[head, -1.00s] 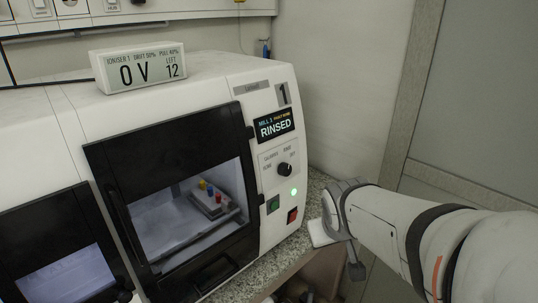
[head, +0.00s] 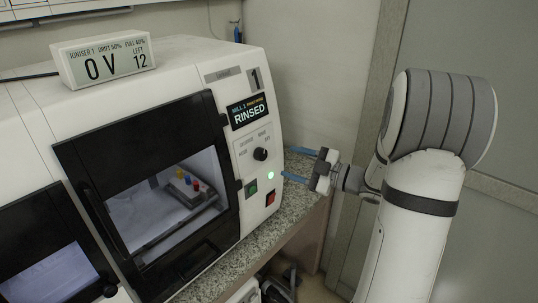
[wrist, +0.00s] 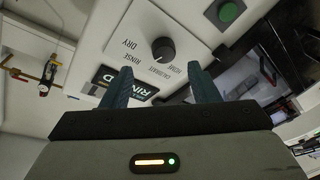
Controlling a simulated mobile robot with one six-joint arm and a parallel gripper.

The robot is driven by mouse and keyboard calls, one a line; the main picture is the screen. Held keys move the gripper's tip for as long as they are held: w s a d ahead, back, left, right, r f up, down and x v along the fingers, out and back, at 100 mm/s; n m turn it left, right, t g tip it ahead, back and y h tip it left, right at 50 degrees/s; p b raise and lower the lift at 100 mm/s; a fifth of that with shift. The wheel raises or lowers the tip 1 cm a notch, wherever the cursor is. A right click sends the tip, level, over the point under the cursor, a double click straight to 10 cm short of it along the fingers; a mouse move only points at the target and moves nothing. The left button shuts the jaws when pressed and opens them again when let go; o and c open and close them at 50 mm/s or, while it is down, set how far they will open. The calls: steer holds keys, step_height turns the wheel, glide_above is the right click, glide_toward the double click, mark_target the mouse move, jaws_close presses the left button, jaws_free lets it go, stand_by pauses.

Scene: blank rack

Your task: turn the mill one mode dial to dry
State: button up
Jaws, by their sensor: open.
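The mode dial (head: 261,154) is a small round black knob on the white front panel of mill 1 (head: 237,195). It also shows in the wrist view (wrist: 163,49), with the labels DRY, RINSE, CALIBRATE and HOME beside it. A light mark shows on the knob, but I cannot tell surely which label it points at. My gripper (head: 287,162) is open and empty, to the right of the dial and apart from it. In the wrist view its two blue fingers (wrist: 160,70) point toward the panel, with the dial just beyond and between their tips.
The mill's display (head: 249,111) above the dial reads RINSED. A green button (head: 251,187) and a red switch (head: 270,198) sit below the dial, near a lit green lamp (head: 270,175). The dark-framed door (head: 78,160) is to the left. An ioniser display (head: 103,60) stands on top.

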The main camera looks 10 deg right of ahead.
mark_target(265, 155)
steer(key=shift+y, duration=0.3)
steer(key=p+x, duration=0.1)
steer(key=x, duration=0.6)
steer(key=shift+a+f+p, duration=0.1)
steer(key=shift+a+p, duration=0.2)
steer(key=shift+a, duration=0.05)
steer(key=shift+c, duration=0.4)
